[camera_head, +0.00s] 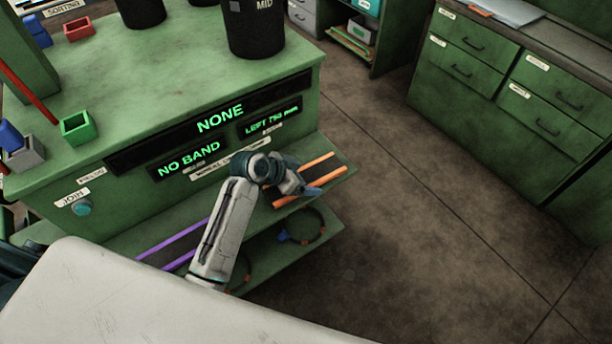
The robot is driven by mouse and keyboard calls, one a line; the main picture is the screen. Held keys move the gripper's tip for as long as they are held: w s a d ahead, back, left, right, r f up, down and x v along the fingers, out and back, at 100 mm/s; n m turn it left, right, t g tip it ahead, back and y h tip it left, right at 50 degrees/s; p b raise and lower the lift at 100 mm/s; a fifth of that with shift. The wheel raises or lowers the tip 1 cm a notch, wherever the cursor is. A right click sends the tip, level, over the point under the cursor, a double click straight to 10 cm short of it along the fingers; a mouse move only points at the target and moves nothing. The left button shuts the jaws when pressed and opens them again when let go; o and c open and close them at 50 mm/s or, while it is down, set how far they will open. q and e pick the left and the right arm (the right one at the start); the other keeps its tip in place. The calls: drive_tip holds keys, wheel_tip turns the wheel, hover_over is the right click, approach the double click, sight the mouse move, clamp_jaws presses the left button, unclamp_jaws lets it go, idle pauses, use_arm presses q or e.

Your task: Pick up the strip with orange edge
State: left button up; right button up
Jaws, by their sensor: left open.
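The strip with orange edges (322,173) is dark between two bright orange lines and lies on the green shelf at the front of the workbench. My left gripper (299,187) is at the left part of this strip, above or against it; I cannot tell whether it touches. It is open and partly hides the strip's left end. A strip with purple edges (170,250) lies farther left on the same shelf, partly hidden by my left arm. My right gripper is not in view.
The green workbench (180,80) carries black cylinders, one marked MID (256,28), and small red, green, grey and blue boxes. Its display (220,120) reads NONE and NO BAND. A lower shelf holds dark rings (303,226). Green drawer cabinets (510,90) stand right, beyond open floor.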

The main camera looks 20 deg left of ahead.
use_arm(q)
drive_tip(key=shift+a, duration=0.1)
drive_tip(key=c, duration=1.1)
drive_tip(key=shift+r, duration=0.1)
